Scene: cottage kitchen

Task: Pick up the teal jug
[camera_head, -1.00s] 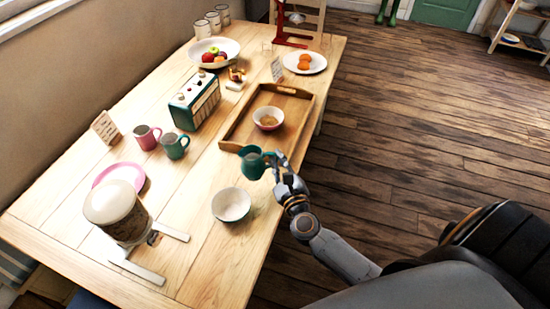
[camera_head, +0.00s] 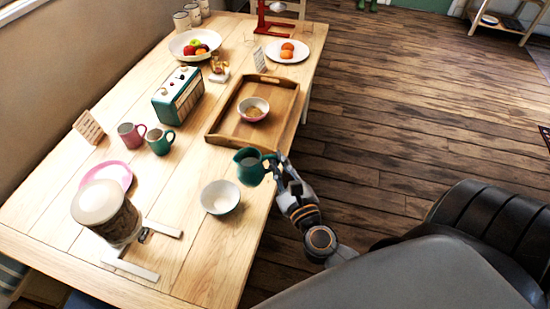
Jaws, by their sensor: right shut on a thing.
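The teal jug (camera_head: 250,168) is at the table's right edge, in front of the wooden tray and behind the pale bowl. My right gripper (camera_head: 275,166) is shut on the jug's right side, where the handle is. The fingers partly hide the handle. The jug looks roughly upright. Whether its base is clear of the tabletop is hard to tell. My left gripper is not in view.
The tray (camera_head: 223,133) holds a small bowl (camera_head: 253,109). A pale bowl (camera_head: 220,197) stands close in front of the jug. A teal mug (camera_head: 159,141), pink mug (camera_head: 131,135) and radio (camera_head: 178,95) stand left. Open floor (camera_head: 390,165) lies right.

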